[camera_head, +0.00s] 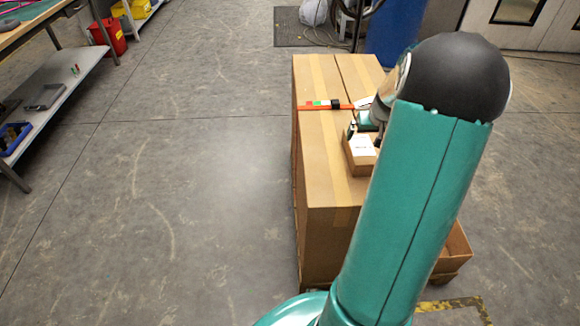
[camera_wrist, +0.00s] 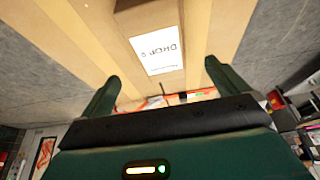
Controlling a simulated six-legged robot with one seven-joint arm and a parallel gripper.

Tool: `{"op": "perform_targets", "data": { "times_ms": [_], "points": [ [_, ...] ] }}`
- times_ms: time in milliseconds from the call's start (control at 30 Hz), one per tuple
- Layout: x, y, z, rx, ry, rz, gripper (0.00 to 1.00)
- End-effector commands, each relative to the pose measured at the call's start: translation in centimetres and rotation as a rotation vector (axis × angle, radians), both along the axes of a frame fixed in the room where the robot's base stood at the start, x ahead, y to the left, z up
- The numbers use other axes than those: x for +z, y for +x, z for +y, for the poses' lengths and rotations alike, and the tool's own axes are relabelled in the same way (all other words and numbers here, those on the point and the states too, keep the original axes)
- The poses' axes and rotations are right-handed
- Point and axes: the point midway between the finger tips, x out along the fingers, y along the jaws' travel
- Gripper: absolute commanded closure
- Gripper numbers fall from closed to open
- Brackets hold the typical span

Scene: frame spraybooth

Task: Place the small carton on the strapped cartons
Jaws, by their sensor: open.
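The strapped cartons (camera_head: 325,180) form a tall brown stack with tan tape and an orange strap across the top. The small carton (camera_head: 359,158), brown with a white label, sits on top of them, on the near side of the strap. My gripper (camera_head: 366,124) is just beside it, partly hidden by my arm. In the wrist view the small carton (camera_wrist: 150,15) shows its printed label beyond my fingertips. My gripper (camera_wrist: 162,72) is open there, with nothing between its fingers. I cannot tell whether the small carton touches the gripper.
A workbench (camera_head: 55,85) with a lower shelf is at the left. A blue cabinet (camera_head: 393,35) stands behind the stack. The floor left of the stack is clear.

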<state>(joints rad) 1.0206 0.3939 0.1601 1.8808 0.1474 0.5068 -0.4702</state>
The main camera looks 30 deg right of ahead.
Motion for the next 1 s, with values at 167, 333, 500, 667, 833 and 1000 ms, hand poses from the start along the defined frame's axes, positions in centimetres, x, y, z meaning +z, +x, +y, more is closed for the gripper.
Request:
{"op": "perform_targets", "data": {
  "times_ms": [167,333,500,667,833,1000],
  "points": [
    [4.2,2.2,6.0,0.076,-0.021,0.0,0.01],
    [9.4,3.0,15.5,0.176,-0.043,-0.003,0.01],
    [13.4,1.6,24.5,0.268,-0.057,-0.015,0.01],
    [15.9,-1.6,31.9,0.349,-0.061,-0.036,0.01],
    [17.4,-6.2,38.3,0.436,-0.055,-0.065,0.01],
    [17.5,-10.5,42.3,0.503,-0.036,-0.09,0.01]
  ]
}}
